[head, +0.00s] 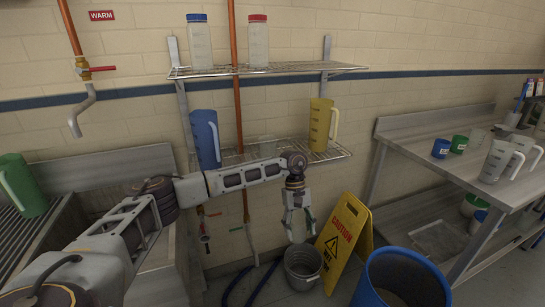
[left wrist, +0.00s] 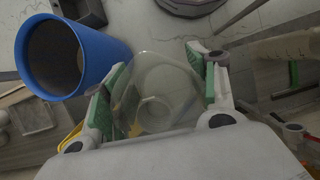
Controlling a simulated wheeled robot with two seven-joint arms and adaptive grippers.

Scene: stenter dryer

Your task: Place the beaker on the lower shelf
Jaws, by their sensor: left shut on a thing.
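My left gripper (head: 298,222) points down in front of the wall rack, above a grey bucket. In the left wrist view its green-padded fingers (left wrist: 153,98) are shut on a clear, see-through beaker (left wrist: 158,84). In the head view the beaker (head: 298,230) shows only faintly between the fingers, below the level of the rack. My right gripper is out of view.
The upper shelf (head: 290,69) holds two bottles. Below stand a grey bucket (head: 303,282), a yellow caution sign (head: 342,240) and a blue bin (head: 402,280). A steel table (head: 430,133) with an under-shelf (head: 405,222) stands right. An orange pipe (head: 235,40) runs behind the rack.

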